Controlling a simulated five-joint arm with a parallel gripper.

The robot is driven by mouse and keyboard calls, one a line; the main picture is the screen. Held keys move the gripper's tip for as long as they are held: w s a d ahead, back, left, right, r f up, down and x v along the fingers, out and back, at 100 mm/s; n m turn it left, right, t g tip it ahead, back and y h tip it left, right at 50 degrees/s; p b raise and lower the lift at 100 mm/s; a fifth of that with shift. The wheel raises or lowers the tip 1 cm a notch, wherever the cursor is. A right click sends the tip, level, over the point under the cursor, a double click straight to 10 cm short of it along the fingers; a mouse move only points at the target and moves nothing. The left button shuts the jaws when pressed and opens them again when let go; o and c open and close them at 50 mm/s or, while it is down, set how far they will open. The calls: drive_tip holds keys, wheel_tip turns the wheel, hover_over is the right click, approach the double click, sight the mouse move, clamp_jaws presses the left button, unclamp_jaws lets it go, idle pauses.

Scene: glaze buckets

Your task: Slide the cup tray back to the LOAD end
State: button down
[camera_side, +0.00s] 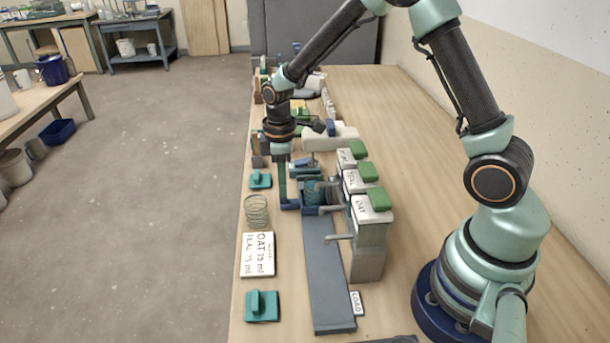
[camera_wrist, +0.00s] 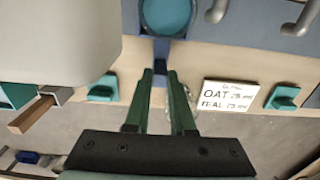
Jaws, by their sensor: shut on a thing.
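The cup tray (camera_side: 312,208) is a small dark blue carrier on a grey-blue track (camera_side: 328,285), near the taps. It also shows in the wrist view as a blue piece with a tab (camera_wrist: 162,50). A round teal cup (camera_wrist: 168,14) stands in it; in the side view the cup (camera_side: 312,188) is partly covered. My gripper (camera_side: 288,203) is at the tray's left side. In the wrist view my gripper's (camera_wrist: 161,72) two green fingers are shut on the tab. The LOAD label (camera_side: 357,303) lies beside the near end of the track.
Labelled glaze buckets, the nearest marked OAT (camera_side: 371,232), stand right of the track with taps (camera_side: 338,237) reaching over it. The track's near stretch is bare.

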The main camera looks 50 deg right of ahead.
drive_tip(key=shift+s+a, duration=2.15)
drive_tip(key=shift+a, duration=0.05)
drive_tip(key=shift+s+a, duration=3.9)
drive_tip(key=shift+a, duration=0.05)
drive_tip(key=shift+s+a, duration=3.25)
drive_tip(key=c, duration=0.8)
unclamp_jaws()
drive_tip(key=shift+c, duration=0.2)
